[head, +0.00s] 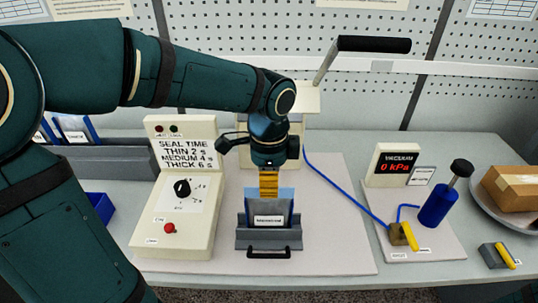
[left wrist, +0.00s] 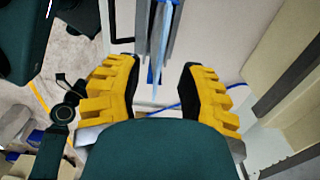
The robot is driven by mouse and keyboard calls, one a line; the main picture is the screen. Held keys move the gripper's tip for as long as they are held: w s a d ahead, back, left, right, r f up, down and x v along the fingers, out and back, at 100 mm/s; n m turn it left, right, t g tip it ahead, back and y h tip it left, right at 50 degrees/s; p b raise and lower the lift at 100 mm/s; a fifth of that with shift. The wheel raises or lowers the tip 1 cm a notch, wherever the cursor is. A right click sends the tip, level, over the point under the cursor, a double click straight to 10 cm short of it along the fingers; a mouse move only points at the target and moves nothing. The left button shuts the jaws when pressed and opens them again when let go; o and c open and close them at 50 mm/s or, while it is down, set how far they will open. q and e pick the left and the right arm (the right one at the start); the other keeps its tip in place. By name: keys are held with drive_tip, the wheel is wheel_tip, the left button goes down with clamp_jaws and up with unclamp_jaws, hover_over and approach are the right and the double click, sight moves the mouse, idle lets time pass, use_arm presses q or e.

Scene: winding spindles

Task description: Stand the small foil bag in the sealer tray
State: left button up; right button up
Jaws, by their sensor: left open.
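The small foil bag (head: 268,209), dark blue with a pale blue upper part and a white label, stands roughly upright in the grey sealer tray (head: 268,241). The tray has a black handle at its front. My left gripper (head: 268,196), with yellow fingers, points down at the bag's top edge and hides part of it. In the left wrist view the fingers are spread apart (left wrist: 160,75), and a thin blue edge, seemingly the bag (left wrist: 157,62), shows between and beyond the tips. Contact cannot be told. My right gripper is not in view.
The sealer's control box (head: 178,205) stands close left of the tray; its raised lever (head: 374,45) is behind. A rack with foil bags (head: 75,128) is at far left.

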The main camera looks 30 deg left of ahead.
use_arm(q)
wheel_tip(320, 180, up, 9)
idle(0.3)
idle(0.5)
